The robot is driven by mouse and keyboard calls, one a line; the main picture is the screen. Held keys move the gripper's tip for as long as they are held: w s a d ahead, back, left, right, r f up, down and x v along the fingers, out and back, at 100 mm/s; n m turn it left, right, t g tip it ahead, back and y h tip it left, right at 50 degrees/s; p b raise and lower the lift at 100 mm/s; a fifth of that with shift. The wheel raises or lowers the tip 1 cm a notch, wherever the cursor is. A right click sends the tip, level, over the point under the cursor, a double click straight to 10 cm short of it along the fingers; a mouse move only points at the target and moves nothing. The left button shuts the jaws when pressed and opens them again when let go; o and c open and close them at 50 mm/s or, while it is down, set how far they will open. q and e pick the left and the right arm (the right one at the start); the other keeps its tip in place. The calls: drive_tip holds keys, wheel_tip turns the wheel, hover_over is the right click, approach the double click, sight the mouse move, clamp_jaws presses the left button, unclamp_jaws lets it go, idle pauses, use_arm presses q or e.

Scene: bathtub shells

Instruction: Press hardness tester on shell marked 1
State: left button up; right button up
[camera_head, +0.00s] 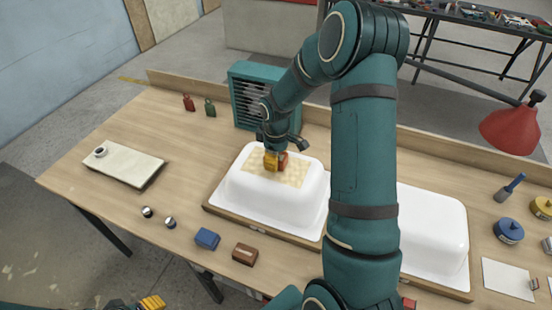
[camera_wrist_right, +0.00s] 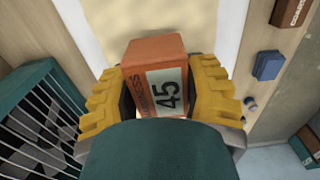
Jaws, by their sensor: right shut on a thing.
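Two white tub shells lie side by side in the head view: a left shell (camera_head: 235,187) with a beige patterned patch (camera_head: 292,179) on top, and a right shell (camera_head: 432,222) partly behind my arm. I can read no number on either. My right gripper (camera_head: 275,160) is over the left shell's patch, shut on the orange-red hardness tester (camera_wrist_right: 155,62). The tester's label reads 45 in the right wrist view; its lower end is hidden, so I cannot tell if it touches the shell. My left gripper (camera_head: 152,302) is at the bottom edge, mostly out of frame.
A teal slatted box (camera_head: 262,90) stands behind the left shell. A blue block (camera_head: 207,239) and a brown block (camera_head: 245,254) lie in front. A pale board (camera_head: 122,165) lies at left. Blue (camera_head: 509,231) and yellow (camera_head: 541,207) round tins stand at right.

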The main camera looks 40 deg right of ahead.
drive_tip(key=shift+r+p, duration=2.45)
drive_tip(key=shift+r, duration=1.1)
use_arm(q)
wheel_tip(320, 180, up, 5)
drive_tip(key=shift+f, duration=0.15)
drive_tip(key=shift+f, duration=0.1)
use_arm(e)
drive_tip(key=shift+f, duration=0.15)
